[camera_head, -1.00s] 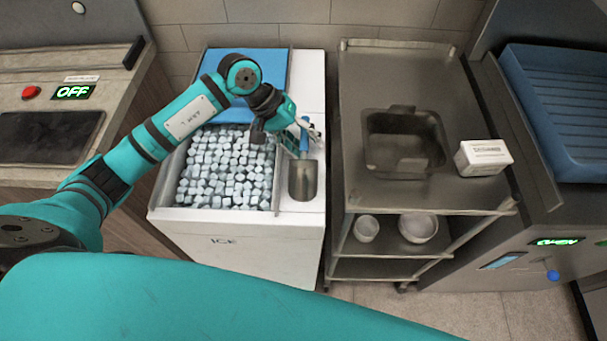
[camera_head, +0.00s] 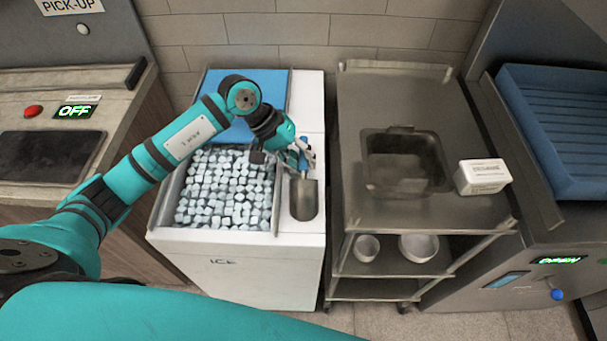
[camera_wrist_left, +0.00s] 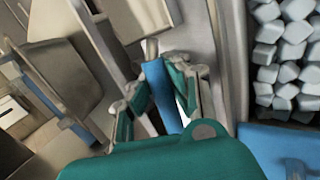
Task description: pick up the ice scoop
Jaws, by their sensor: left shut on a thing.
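The ice scoop has a grey metal bowl (camera_head: 303,200) and a blue handle (camera_head: 303,146). It is at the right side of the white ice bin (camera_head: 240,262), with its bowl toward the front. My left gripper (camera_head: 304,160) is shut on the blue handle. In the left wrist view the handle (camera_wrist_left: 160,92) runs between the two fingers of my left gripper (camera_wrist_left: 160,100). I cannot tell whether the scoop touches the bin top. My right gripper is not in view.
Ice cubes (camera_head: 225,190) fill the open bin left of the scoop. A metal cart (camera_head: 400,215) with a dark pan (camera_head: 405,160) and a white box (camera_head: 482,176) stands close on the right. A blue lid (camera_head: 275,90) lies at the bin's back.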

